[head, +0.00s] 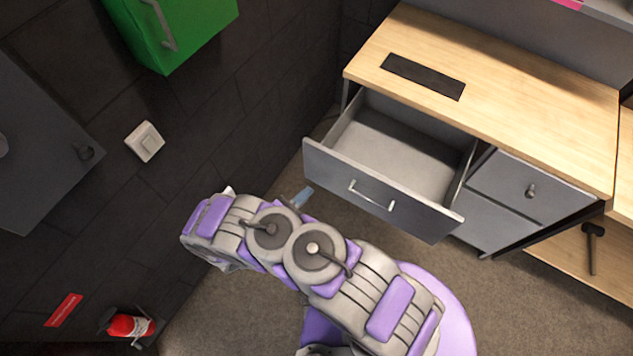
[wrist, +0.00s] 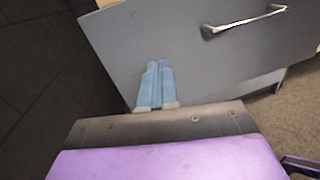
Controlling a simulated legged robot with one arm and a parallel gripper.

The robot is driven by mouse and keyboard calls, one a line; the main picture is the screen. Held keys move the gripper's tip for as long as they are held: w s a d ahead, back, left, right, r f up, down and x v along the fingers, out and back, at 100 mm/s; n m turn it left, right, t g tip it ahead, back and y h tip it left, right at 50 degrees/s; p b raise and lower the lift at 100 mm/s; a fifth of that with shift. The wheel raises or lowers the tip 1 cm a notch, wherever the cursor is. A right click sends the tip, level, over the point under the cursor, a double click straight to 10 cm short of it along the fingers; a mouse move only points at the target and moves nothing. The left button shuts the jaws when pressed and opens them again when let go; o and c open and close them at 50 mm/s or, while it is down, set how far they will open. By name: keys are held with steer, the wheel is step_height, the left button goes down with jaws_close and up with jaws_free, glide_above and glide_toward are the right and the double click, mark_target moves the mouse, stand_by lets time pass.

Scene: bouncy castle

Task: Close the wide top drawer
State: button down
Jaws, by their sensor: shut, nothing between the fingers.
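The wide top drawer (head: 385,191) is pulled well out of the wooden-topped desk (head: 500,85) in the head view. Its inside looks empty. It has a grey front with a silver bar handle (head: 371,195). In the wrist view the grey drawer front (wrist: 200,55) fills the upper part, with its handle (wrist: 245,22) at the upper right. My gripper (wrist: 155,85) is shut, its blue fingers together and pointing at the left part of the drawer front. I cannot tell whether the fingertips touch it. In the head view my gripper (head: 303,196) shows just below the drawer's left end.
A narrower drawer with a knob (head: 531,191) is shut at the right. A dark tiled wall (head: 240,110) runs along the left, with a green box (head: 175,30), a light switch (head: 145,141) and a red extinguisher (head: 131,325). Carpet (head: 520,290) is clear in front of the desk.

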mark_target(324, 174)
steer(key=s+a+f+n+t+y, duration=0.2)
steer(key=s+a+f+n+y, duration=0.1)
steer(key=f, duration=0.4)
steer(key=b+x, duration=0.1)
steer(key=x, duration=0.3)
steer(key=b+x, duration=0.1)
steer(key=x, duration=0.8)
steer(key=shift+w+d+r+b, duration=0.2)
steer(key=shift+d+r+b, duration=0.2)
steer(key=shift+d, duration=0.05)
